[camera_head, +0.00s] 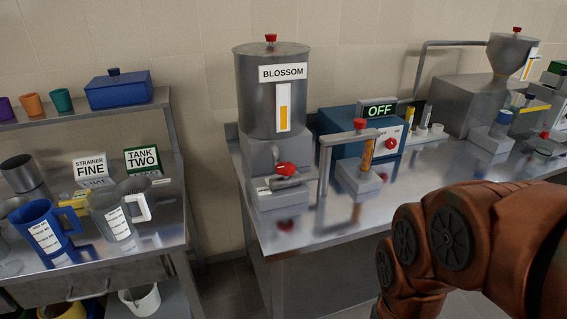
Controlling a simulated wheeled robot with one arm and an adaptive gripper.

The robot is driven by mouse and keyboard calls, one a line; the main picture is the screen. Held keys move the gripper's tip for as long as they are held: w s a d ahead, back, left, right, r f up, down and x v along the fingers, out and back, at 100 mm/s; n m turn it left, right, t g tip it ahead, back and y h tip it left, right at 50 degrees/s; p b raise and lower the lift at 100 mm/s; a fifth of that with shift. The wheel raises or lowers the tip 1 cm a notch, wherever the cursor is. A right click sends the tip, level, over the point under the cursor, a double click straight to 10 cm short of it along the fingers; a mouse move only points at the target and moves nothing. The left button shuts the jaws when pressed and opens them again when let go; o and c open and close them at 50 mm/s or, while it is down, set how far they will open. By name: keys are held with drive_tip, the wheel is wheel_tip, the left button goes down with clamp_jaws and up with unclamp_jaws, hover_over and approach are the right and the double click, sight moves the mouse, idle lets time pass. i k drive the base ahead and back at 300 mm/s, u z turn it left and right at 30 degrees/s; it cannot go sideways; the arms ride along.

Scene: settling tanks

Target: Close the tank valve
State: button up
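A grey metal tank (249,97) labelled BLOSSOM stands on a grey block at the left end of the long steel bench. A red valve knob (285,168) sits low on the tank's front, above a grey spout block. I cannot tell from its angle whether it is open or shut. My copper-coloured arm crosses the lower right, well to the right of the knob. My gripper is not in view.
Right of the tank are a metal stand with a red knob (360,123), a blue box (338,122) and an OFF sign (380,110). A funnel hopper (510,55) stands farther right. The left table (165,222) holds jugs. The bench front is partly clear.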

sight(284, 168)
drive_tip(key=u, duration=1.65)
drive_tip(key=k, duration=0.4)
